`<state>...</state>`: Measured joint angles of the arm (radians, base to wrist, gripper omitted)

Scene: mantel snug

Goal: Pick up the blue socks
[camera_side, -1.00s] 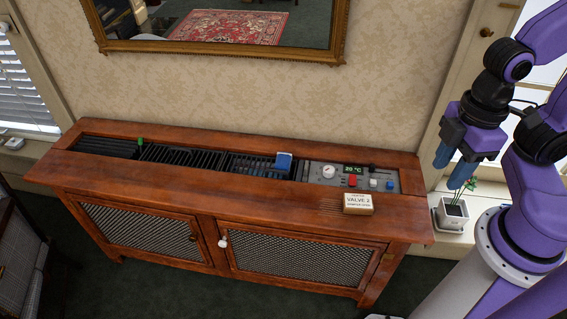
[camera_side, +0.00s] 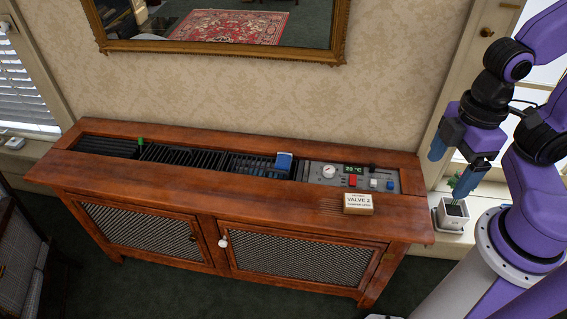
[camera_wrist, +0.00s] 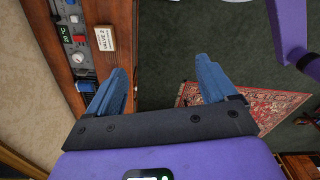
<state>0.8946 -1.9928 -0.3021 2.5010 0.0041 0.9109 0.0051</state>
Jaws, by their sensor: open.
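A small blue item (camera_side: 284,162) with a pale edge rests on the dark slatted grille, just left of the control panel. It is too small to tell whether it is the socks, and nothing else in view is clearly socks. My gripper (camera_side: 453,168) is open and empty, to the right of the cabinet and well away from the blue item. Its two blue fingers stand wide apart in the wrist view (camera_wrist: 160,68).
The wooden cabinet (camera_side: 130,175) has a control panel (camera_side: 318,173) with a knob and display. A "VALVE 2" sign (camera_side: 358,203) stands near its front edge. A green piece (camera_side: 140,142) is on the grille. A potted plant (camera_side: 452,214) stands close below my gripper.

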